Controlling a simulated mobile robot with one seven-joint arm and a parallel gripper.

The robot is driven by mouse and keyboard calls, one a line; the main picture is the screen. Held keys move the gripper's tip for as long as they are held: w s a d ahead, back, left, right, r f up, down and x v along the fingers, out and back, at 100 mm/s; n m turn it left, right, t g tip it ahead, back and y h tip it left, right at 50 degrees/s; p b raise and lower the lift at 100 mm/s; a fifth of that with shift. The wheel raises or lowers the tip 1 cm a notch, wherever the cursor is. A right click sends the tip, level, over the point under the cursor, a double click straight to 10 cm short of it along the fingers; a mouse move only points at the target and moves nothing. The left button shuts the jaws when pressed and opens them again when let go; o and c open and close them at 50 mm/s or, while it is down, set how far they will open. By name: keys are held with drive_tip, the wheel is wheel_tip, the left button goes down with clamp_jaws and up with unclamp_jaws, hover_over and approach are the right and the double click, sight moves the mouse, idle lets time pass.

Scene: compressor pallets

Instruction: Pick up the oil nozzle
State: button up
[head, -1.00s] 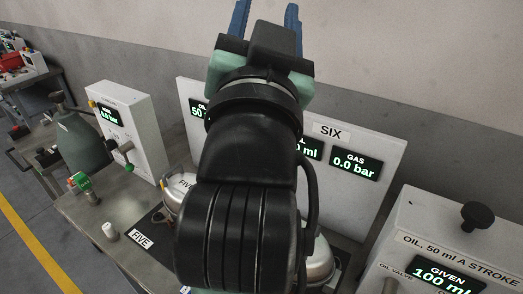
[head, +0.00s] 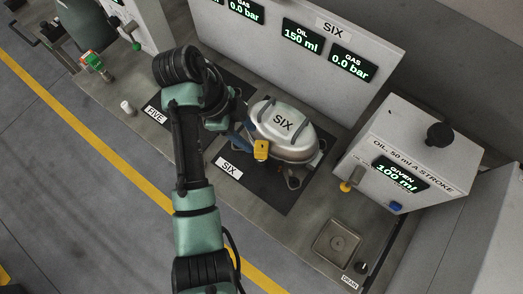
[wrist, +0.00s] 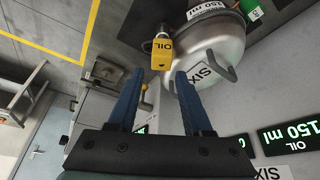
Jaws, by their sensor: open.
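The oil nozzle is a yellow block (head: 261,150) at the front-left side of the silver compressor SIX (head: 282,128). In the wrist view the nozzle (wrist: 162,55) shows its OIL label and sits against the compressor, its far end partly hidden. My gripper (head: 240,138) is open, with its blue fingers just left of the nozzle in the head view. In the wrist view the fingertips (wrist: 158,75) are spread, with the nozzle just beyond them and roughly between them. Nothing is held. Contact with the nozzle cannot be seen.
A panel (head: 390,38) behind compressor SIX reads oil 150 ml, gas 0.0 bar. The oil station (head: 400,140) at right reads given 100 ml. A drain (head: 337,243) lies at front right.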

sight(260, 146)
drive_tip(key=shift+b+x, duration=0.85)
drive_tip(key=shift+x, duration=0.85)
drive_tip(key=shift+b+x, duration=0.35)
drive_tip(key=shift+x, duration=1.95)
drive_tip(key=shift+w+r, duration=0.1)
drive_tip(key=shift+w, duration=0.05)
clamp_jaws()
